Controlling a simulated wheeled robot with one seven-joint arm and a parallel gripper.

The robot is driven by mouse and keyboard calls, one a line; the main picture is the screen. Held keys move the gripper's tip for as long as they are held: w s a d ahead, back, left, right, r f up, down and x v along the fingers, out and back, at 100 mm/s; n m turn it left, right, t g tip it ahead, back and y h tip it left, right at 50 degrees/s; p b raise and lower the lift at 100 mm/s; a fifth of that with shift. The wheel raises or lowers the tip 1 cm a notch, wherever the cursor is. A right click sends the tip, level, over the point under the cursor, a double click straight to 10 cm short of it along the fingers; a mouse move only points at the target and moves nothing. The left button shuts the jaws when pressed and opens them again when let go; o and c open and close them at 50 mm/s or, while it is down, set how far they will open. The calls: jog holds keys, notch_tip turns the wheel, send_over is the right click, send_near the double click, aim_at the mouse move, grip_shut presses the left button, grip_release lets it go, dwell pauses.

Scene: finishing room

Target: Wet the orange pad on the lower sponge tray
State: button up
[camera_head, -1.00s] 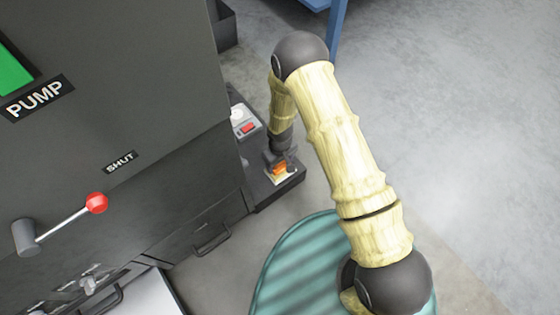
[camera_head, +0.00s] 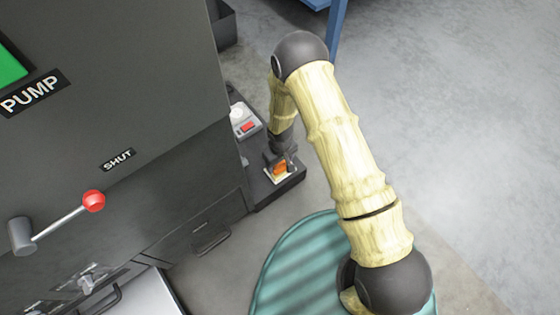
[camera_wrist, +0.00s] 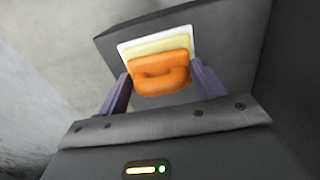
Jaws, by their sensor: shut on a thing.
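My gripper (camera_wrist: 162,85) is shut on the orange pad (camera_wrist: 160,76), with one purple finger at each side of it. The pad has a rounded handle-like hollow facing the wrist camera. It also shows in the head view (camera_head: 280,169), under my gripper (camera_head: 279,157). A pale yellow sponge (camera_wrist: 155,48) with a white border (camera_wrist: 150,39) lies right behind the pad, on a dark surface. The pad covers part of the sponge. I cannot tell whether the pad touches it. In the head view the pale sponge area (camera_head: 287,178) shows only as a small patch.
The dark ledge (camera_head: 262,192) also bears a grey box with a red button (camera_head: 248,127). The big dark cabinet (camera_head: 130,100) marked PUMP stands close at left, with a red-knobbed lever (camera_head: 93,201) by a SHUT label. Open floor (camera_head: 450,120) lies at right.

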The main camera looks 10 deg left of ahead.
jog(key=shift+f, duration=0.55)
dwell(1.9)
jog(key=shift+r+p, duration=3.15)
jog(key=shift+r, duration=0.45)
jog(key=w+d+r+m+p, duration=0.3)
jog(key=d+r, duration=0.5)
jog(key=r, duration=0.1)
jog(key=w+d+r+m+p, duration=0.3)
jog(key=d+r, duration=0.6)
jog(key=r, duration=0.1)
jog(key=w+d+r+m+p, duration=0.3)
jog(key=d+r, duration=0.5)
jog(key=r, duration=0.2)
jog(key=shift+w+d+r+m+p, duration=0.15)
jog(key=shift+w+d+m+p, duration=0.15)
jog(key=shift+p, duration=0.1)
jog(key=shift+w, duration=0.1)
